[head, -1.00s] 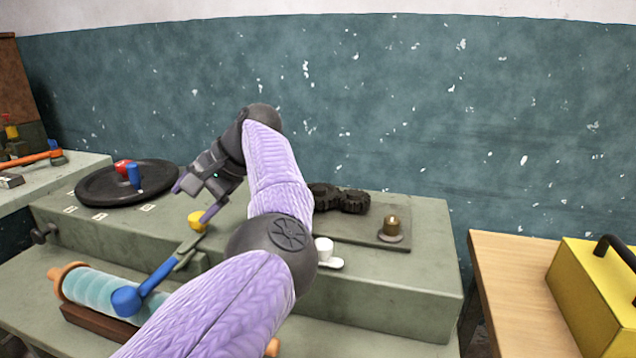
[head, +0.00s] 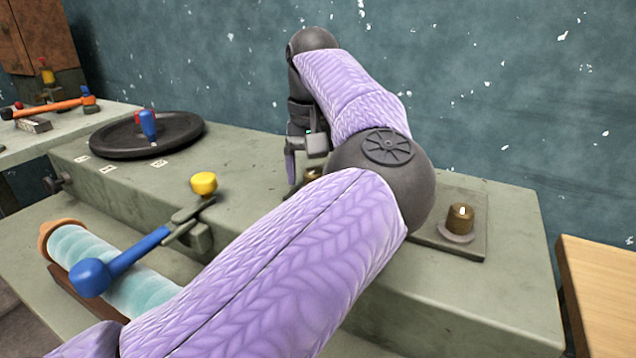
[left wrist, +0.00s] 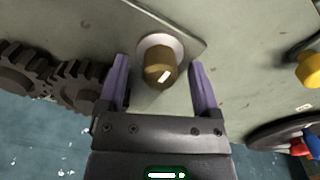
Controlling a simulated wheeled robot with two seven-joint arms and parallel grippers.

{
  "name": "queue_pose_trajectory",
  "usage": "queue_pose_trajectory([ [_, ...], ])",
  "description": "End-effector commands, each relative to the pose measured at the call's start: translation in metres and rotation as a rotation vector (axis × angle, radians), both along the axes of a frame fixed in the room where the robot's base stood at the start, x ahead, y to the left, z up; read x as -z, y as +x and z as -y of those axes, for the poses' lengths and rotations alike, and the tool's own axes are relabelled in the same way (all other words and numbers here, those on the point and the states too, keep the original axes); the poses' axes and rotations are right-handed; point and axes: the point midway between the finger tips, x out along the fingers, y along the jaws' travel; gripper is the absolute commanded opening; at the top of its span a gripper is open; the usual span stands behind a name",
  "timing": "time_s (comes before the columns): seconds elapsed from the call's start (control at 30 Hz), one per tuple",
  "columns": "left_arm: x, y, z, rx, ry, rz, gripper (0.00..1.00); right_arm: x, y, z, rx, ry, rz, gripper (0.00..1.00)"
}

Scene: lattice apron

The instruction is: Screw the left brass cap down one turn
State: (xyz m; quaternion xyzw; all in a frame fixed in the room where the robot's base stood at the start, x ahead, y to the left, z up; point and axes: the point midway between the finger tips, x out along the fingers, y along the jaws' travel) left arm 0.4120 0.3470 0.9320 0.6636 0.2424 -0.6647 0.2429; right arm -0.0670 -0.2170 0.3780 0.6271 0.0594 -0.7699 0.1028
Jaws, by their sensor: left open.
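The left brass cap (left wrist: 160,72) sits on a pale round collar on the plate, with a white mark on its top. In the left wrist view it stands between the two purple fingers of my left gripper (left wrist: 158,62), with clear gaps on both sides. The gripper is open and holds nothing. In the head view my left gripper (head: 303,170) points down over the bench, and only a bit of the left cap (head: 312,173) shows beside it. The right brass cap (head: 461,217) stands upright on its collar, clear of my arm. My right gripper is not in view.
Dark gears (left wrist: 75,84) lie beside the left cap in the wrist view; my arm hides them in the head view. A blue-handled lever (head: 125,262), a yellow knob (head: 203,184) and a black wheel (head: 120,140) are to the left.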

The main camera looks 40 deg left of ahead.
Motion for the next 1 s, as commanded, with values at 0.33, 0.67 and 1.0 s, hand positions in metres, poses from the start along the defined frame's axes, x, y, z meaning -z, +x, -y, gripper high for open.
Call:
queue_pose_trajectory([
  [0.33,0.0007,-0.0001,-0.0002,0.001,0.001,0.002,0.63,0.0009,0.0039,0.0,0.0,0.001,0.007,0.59],
  [0.67,0.0007,-0.0001,-0.0003,0.0,0.002,0.001,0.0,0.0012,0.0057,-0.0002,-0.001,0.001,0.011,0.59],
  [1.0,-0.0019,-0.0003,-0.0003,0.05,0.002,0.002,0.0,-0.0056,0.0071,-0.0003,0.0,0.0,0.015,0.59],
])
